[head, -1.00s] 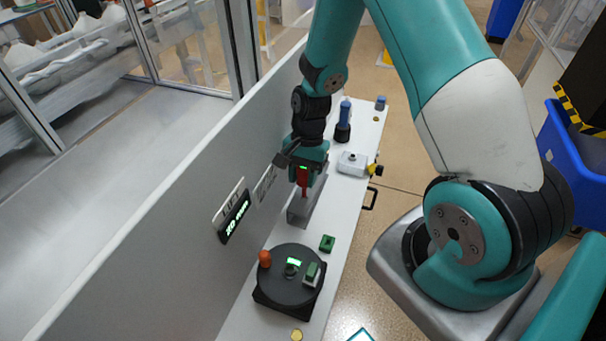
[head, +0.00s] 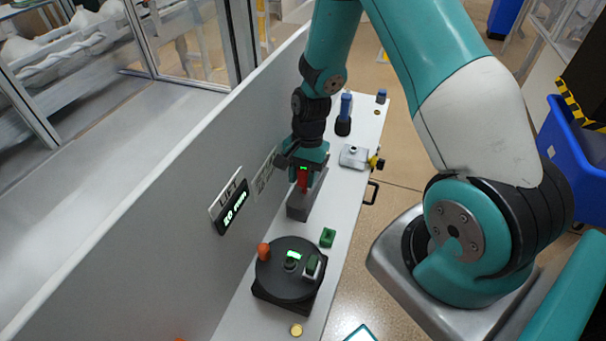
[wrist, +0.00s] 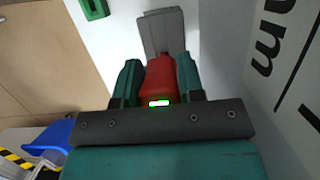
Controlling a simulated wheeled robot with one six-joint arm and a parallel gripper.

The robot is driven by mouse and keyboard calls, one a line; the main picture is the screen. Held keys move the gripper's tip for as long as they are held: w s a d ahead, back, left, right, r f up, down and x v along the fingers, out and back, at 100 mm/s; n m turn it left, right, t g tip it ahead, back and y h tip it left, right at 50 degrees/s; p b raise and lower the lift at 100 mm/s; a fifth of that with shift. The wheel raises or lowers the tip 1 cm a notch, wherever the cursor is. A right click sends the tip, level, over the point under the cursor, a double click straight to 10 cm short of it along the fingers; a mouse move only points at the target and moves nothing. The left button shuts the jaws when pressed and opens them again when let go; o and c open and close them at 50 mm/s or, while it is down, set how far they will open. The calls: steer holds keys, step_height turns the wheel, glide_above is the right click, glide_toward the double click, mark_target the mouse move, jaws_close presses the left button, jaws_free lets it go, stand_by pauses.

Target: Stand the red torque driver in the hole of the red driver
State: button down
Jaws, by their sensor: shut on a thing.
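The red torque driver (head: 303,183) is held upright in my gripper (head: 303,174). Its red body also shows between the two green fingers in the wrist view (wrist: 160,72). A grey block (head: 300,208) lies on the bench right below the driver, and it shows beyond the driver in the wrist view (wrist: 160,30). I cannot see a hole, and I cannot tell whether the driver's tip touches the block. A blue driver (head: 345,106) stands upright in a black holder (head: 343,127) farther back on the bench.
A black round turntable (head: 285,283) with an orange knob (head: 263,251) stands in front. A green part (head: 327,237) lies beside it. A grey wall with a display (head: 233,207) runs close on the left.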

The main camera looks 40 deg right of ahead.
steer(key=shift+f+b, duration=0.95)
steer(key=shift+f, duration=0.5)
steer(key=c, duration=0.7)
jaws_free()
steer(key=shift+r, duration=0.1)
steer(key=shift+o, duration=0.2)
steer(key=b+v, duration=0.3)
steer(key=v, duration=1.4)
steer(key=shift+r, duration=0.2)
steer(key=s+a+r+n+t+b, duration=0.1)
steer(key=s+a+r+n+b, duration=0.1)
steer(key=s+a+n, duration=0.7)
steer(key=s+a+r+n+y+b, duration=0.1)
steer(key=s+a+r+n+b, duration=0.1)
steer(key=s+a+n, duration=0.7)
steer(key=shift+s+a+r+t+y, duration=0.3)
steer(key=shift+s+a+r+t, duration=0.15)
steer(key=shift+s+a, duration=0.4)
